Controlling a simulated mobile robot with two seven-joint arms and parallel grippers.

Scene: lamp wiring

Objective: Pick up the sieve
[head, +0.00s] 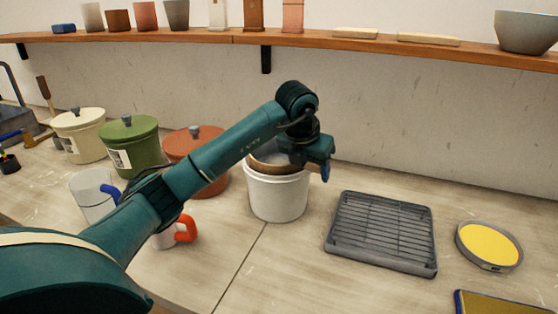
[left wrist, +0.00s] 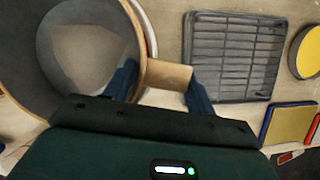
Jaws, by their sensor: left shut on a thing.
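The sieve (head: 262,163) has a round wooden rim and sits at the mouth of a white bucket (head: 278,198) in the head view; my arm hides part of it. In the left wrist view the sieve (left wrist: 137,18) fills the upper left, with a grey mesh inside its rim. Its short wooden handle (left wrist: 166,75) lies between the two blue fingers of my left gripper (left wrist: 163,85), which is shut on it. My left gripper (head: 325,168) also shows in the head view, at the bucket's right edge. I cannot tell whether the sieve touches the bucket. My right gripper is not in view.
A grey drying rack (head: 382,232) lies right of the bucket, with a round yellow-faced sieve-like ring (head: 488,246) beyond it. Lidded red (head: 194,150), green (head: 130,145) and cream (head: 80,135) pots stand left. A mug with a red handle (head: 184,231) is near my arm. A shelf (head: 200,37) runs above.

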